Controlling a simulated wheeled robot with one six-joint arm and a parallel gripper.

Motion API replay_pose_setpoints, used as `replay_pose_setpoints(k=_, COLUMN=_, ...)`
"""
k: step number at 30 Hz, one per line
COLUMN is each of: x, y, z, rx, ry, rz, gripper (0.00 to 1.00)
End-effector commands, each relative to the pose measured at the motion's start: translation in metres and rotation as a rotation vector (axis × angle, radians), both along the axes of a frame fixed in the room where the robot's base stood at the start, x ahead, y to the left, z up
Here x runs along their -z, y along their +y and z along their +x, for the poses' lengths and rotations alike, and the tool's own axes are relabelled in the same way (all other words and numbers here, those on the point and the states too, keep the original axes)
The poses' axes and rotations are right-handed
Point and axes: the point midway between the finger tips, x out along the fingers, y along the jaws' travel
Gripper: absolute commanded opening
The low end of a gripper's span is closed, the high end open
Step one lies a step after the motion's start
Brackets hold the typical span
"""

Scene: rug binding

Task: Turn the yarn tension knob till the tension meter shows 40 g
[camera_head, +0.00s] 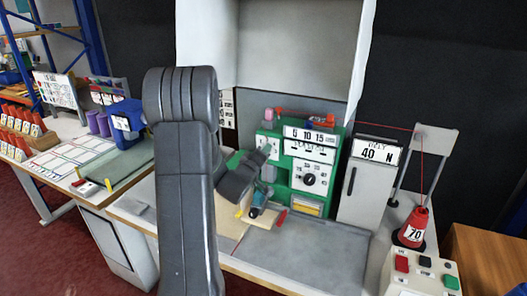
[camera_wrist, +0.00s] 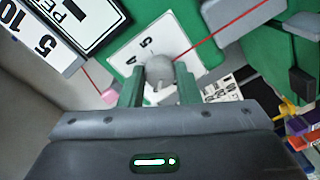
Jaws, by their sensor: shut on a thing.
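In the wrist view a grey round knob (camera_wrist: 159,68) sits between the two green fingers of my gripper (camera_wrist: 161,76), which is shut on it. A white plate with black dial marks (camera_wrist: 137,47) lies behind the knob. In the head view my gripper (camera_head: 262,160) is at the left front of the green machine (camera_head: 281,172), and the knob is hidden. A white scale reading 0, 10, 15 (camera_head: 311,135) is on the machine's top; part of a scale also shows in the wrist view (camera_wrist: 38,42). I cannot read a pointer on it.
A black selector dial (camera_head: 309,179) is right of my gripper. Red yarn (camera_wrist: 222,32) passes close to the knob. The front bench is mostly clear.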

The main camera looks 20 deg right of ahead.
Motion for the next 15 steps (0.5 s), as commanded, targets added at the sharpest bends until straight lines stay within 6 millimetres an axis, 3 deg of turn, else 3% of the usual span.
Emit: replay_pose_setpoints(k=15, x=-0.0003, y=0.0005, z=0.0004, rx=-0.002, ry=0.049, rz=-0.043, gripper=0.07)
